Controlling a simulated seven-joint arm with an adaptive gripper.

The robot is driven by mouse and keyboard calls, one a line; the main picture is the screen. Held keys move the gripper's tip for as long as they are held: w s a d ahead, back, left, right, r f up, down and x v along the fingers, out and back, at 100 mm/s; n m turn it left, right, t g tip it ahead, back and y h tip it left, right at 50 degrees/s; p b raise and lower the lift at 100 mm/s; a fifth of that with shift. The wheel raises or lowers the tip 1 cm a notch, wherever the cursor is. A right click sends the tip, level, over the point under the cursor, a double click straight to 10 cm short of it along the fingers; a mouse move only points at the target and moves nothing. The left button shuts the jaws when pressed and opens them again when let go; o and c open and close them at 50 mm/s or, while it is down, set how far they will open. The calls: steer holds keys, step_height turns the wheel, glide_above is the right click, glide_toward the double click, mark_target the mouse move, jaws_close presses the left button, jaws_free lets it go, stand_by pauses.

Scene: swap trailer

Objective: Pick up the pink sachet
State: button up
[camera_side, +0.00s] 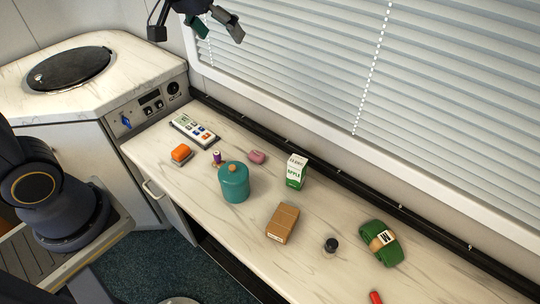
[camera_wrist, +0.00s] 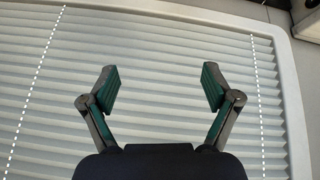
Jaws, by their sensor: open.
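A small pink sachet (camera_side: 257,157) lies on the marble-patterned counter, behind and to the right of a teal canister. My gripper (camera_side: 198,33) is high up at the top of the side view, in front of the window blind and well above the counter. It is open and empty. In the wrist view my gripper (camera_wrist: 159,88) has its two fingers wide apart, with only the blind between them. The sachet does not show in the wrist view.
The teal canister (camera_side: 234,183) and a purple spool (camera_side: 216,157) stand near the sachet. A green-and-white carton (camera_side: 296,171) stands to its right.

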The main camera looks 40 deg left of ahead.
steer(key=w+f+g, duration=0.2)
steer(key=w+f, duration=0.5)
steer(key=f, duration=0.2)
steer(key=g, duration=0.3)
glide_above(256, 154)
steer(key=shift+y, duration=0.3)
step_height(256, 154, down, 29)
steer(key=shift+d, duration=0.1)
step_height(256, 154, down, 6)
steer(key=shift+w, duration=0.1)
steer(key=c, duration=1)
